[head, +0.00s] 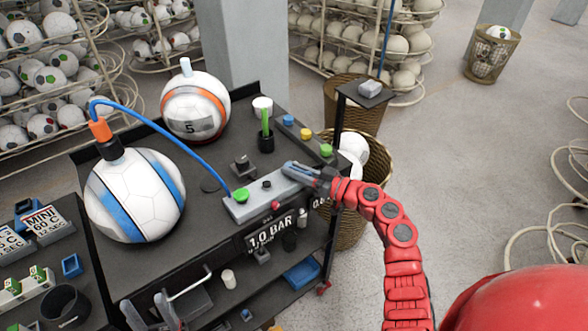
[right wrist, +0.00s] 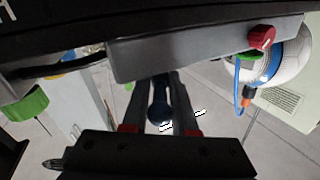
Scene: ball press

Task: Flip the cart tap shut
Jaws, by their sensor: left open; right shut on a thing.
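The grey control box (head: 252,205) lies along the front of the black cart top. My right gripper (head: 292,169) is at its right end. In the right wrist view the fingers (right wrist: 160,105) are shut on a dark rounded lever, the cart tap (right wrist: 158,114), which sticks out from the box (right wrist: 190,50). In the head view the gripper hides most of the tap. A blue hose (head: 165,131) runs from the box's left end to an orange connector (head: 99,129) on the blue-striped ball (head: 138,194). My left gripper (head: 150,316) is open and empty at the lower left.
An orange-striped ball (head: 195,112) stands at the back of the cart. Wicker baskets (head: 355,100) stand behind the cart.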

